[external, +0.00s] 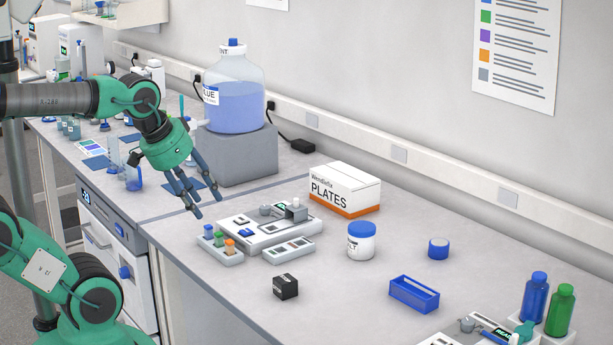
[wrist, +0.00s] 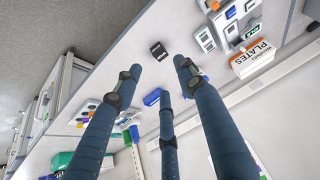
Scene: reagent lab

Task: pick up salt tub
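The salt tub (external: 361,245) is a white jar with a blue lid and a partly visible label. It stands upright on the bench, right of centre in the external view. In the wrist view it seems mostly hidden behind the right finger, with a bit of blue showing beside that finger. My gripper (external: 205,203) is in the air left of the tub and well apart from it, above the bench near the grey instrument. Its dark blue fingers are spread open and empty, as the wrist view (wrist: 158,72) also shows.
A PLATES box (external: 344,190) stands behind the tub. A grey instrument (external: 265,228) and a vial rack (external: 222,248) are to its left. A black cube (external: 286,287), a blue rack (external: 414,294) and a blue roll (external: 438,247) lie around it. A large bottle (external: 235,95) stands on a grey block.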

